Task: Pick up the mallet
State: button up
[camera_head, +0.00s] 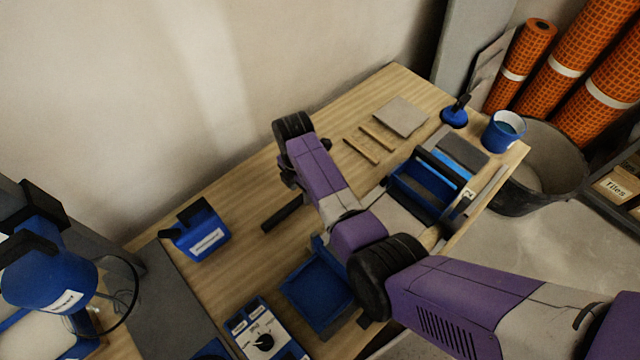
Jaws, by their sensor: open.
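I cannot make out the mallet for certain. A dark bar-shaped thing (281,213) lies on the wooden table left of my forearm; it may be part of the mallet, with the rest hidden behind my arm. A pale, handle-like piece (430,238) shows just right of my elbow, also partly covered. My gripper (290,177) is mostly hidden behind my purple forearm link, with only dark parts showing at its left edge, above the dark bar in the picture. It is open, and I see nothing held in it.
The wooden table (235,190) also carries a blue tray (318,288), a blue tool caddy (425,188), a grey tile (401,117) and a blue labelled holder (201,233). A blue bucket (503,132) stands near the right corner. The table's upper left part is clear.

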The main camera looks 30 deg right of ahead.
aim_at(300, 198)
jog(key=shift+w+f+b, duration=0.15)
jog(key=shift+f+b, duration=0.05)
jog(key=shift+f, duration=1.15)
jog(key=shift+w+f+b, duration=0.15)
jog(key=shift+f, duration=1.15)
jog(key=shift+c, duration=0.4)
grip_shut()
